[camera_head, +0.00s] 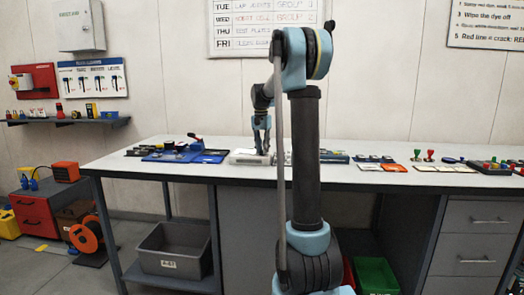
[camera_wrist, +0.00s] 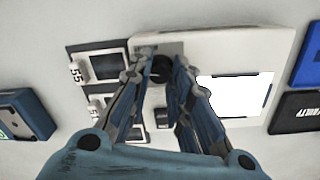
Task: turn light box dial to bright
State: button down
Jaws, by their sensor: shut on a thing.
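The light box (camera_wrist: 282,42) is a pale flat box with a bright white lit panel (camera_wrist: 236,93) in the wrist view. Its black round dial (camera_wrist: 161,69) sits to the left of the panel. My gripper (camera_wrist: 163,57) points down over the box, its two fingers on either side of the dial and shut on it. The fingers partly hide the dial, and I cannot read its setting. In the head view the light box (camera_head: 243,158) is on the bench below my gripper (camera_head: 263,150), partly hidden by my arm.
The grey bench (camera_head: 128,164) also holds a blue mat (camera_head: 210,156) with parts to the left. Small cards and red and green stamps (camera_head: 430,155) lie to the right. In the wrist view, dark-framed plates (camera_wrist: 104,66) lie left of the dial and a blue tray (camera_wrist: 310,55) at the right edge.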

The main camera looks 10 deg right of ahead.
jog(key=shift+w, duration=0.15)
jog(key=c, duration=1.4)
grip_release()
jog(key=shift+c, duration=0.2)
notch_tip(320, 180, up, 12)
jog(key=shift+w+a, duration=0.15)
jog(key=shift+a, duration=0.1)
